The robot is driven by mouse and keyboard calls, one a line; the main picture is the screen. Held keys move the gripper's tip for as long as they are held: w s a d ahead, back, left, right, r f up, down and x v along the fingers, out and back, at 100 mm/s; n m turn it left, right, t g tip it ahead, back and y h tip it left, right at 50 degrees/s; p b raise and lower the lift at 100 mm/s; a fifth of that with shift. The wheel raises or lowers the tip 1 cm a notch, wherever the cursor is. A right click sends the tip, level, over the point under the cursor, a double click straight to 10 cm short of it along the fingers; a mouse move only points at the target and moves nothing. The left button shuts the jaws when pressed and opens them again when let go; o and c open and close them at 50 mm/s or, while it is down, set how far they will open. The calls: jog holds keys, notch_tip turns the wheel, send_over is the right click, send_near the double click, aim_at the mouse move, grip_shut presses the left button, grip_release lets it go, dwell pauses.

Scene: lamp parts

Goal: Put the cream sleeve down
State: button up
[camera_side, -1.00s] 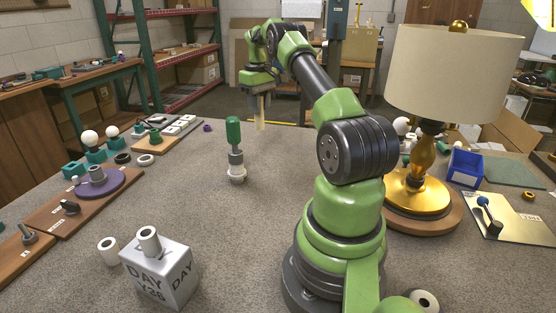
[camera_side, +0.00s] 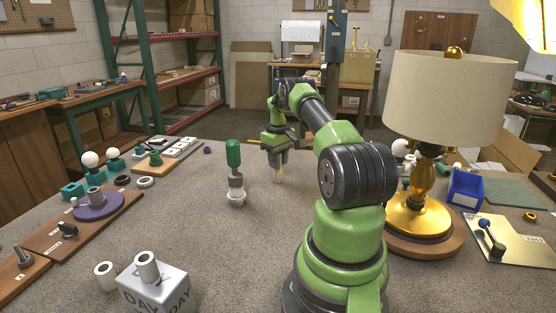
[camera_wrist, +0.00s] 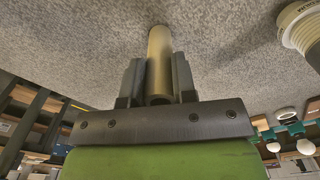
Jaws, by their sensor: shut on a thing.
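The cream sleeve (camera_side: 279,170) is a slim pale tube, held upright below my gripper (camera_side: 277,153) in the side view. In the wrist view the sleeve (camera_wrist: 159,52) stands out between the two dark fingers, and my gripper (camera_wrist: 158,85) is shut on it. Its far end points at the grey table top. That end is at or very close to the surface; I cannot tell whether it touches.
A green-handled tool in a white threaded collar (camera_side: 236,190) stands left of the sleeve; the collar (camera_wrist: 300,28) also shows in the wrist view. A brass lamp with a cream shade (camera_side: 447,100) stands right of my arm. The table around the sleeve is otherwise clear.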

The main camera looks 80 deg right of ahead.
jog(key=o, duration=0.9)
jog(key=shift+f, duration=0.1)
notch_tip(320, 180, up, 12)
jog(key=w+a+r+n+t, duration=0.1)
jog(key=w+a+r, duration=0.2)
jog(key=a+r, duration=0.3)
jog(key=w+a+r+t+h, duration=0.1)
jog(key=w+a+r, duration=0.3)
jog(key=a, duration=0.5)
jog(key=w+a+r+n+t, duration=0.1)
jog(key=w+a+r, duration=0.1)
jog(key=a+r, duration=0.45)
jog(key=s+a+r+t+y, duration=0.1)
jog(key=s+a, duration=0.2)
jog(key=a, duration=0.4)
jog(key=s+a+t, duration=0.1)
jog(key=s+a, duration=0.2)
jog(key=a, duration=0.4)
jog(key=s+a+f+t+y, duration=0.2)
jog(key=s+a+f, duration=0.1)
jog(key=s+a, duration=0.4)
jog(key=shift+s+f, duration=0.3)
jog(key=shift+s, duration=0.5)
